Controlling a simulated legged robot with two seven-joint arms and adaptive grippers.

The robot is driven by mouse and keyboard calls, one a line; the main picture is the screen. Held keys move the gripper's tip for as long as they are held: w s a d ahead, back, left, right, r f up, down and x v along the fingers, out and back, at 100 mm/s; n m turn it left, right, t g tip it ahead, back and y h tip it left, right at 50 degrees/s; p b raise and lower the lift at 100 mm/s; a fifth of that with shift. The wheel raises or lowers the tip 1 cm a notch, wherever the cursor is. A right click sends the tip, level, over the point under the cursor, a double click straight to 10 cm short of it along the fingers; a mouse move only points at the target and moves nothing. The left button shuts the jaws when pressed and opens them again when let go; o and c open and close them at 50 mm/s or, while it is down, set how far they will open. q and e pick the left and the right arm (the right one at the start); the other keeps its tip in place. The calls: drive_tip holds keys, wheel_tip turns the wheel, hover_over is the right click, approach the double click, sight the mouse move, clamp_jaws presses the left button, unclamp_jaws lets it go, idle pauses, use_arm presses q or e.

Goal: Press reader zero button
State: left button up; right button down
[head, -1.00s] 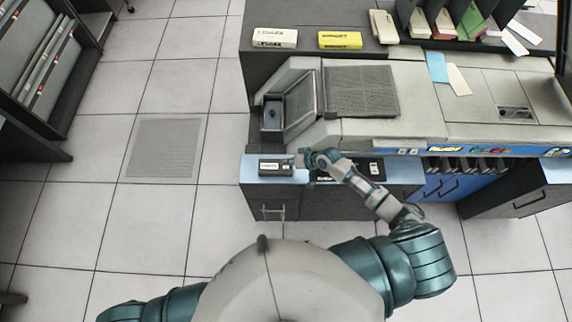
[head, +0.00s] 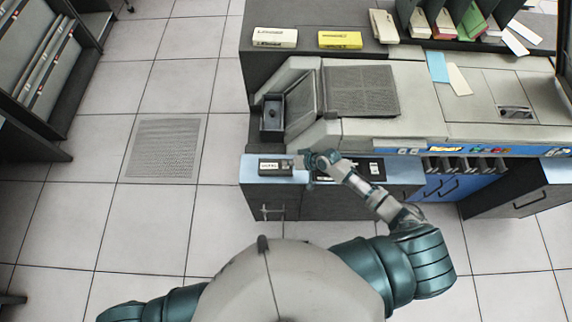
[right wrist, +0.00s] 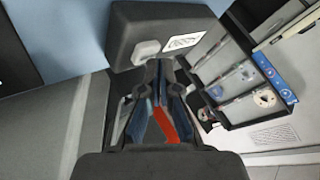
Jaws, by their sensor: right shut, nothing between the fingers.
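A small dark box (head: 268,168) with a white label sits on the light-blue counter top. In the right wrist view the dark box (right wrist: 165,25) shows a light grey button (right wrist: 146,52) beside a striped white label (right wrist: 183,42). My right gripper (head: 298,161) is at the right end of the box. In the right wrist view its shut, empty fingertips (right wrist: 158,68) are at the box's near edge, just below and right of the button. I cannot tell whether they touch the box. My left gripper is out of view.
A large grey machine (head: 480,95) with a blue button strip (head: 412,151) stands behind the counter (head: 250,178). A white box (head: 275,38) and a yellow box (head: 340,40) lie on the dark top at the back.

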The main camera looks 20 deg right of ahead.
drive_tip(key=shift+f, duration=0.4)
idle(0.5)
drive_tip(key=shift+r+p, duration=0.7)
drive_tip(key=shift+r, duration=0.15)
wheel_tip(320, 180, up, 5)
drive_tip(key=p, duration=0.5)
drive_tip(key=shift+r, duration=0.1)
idle(0.5)
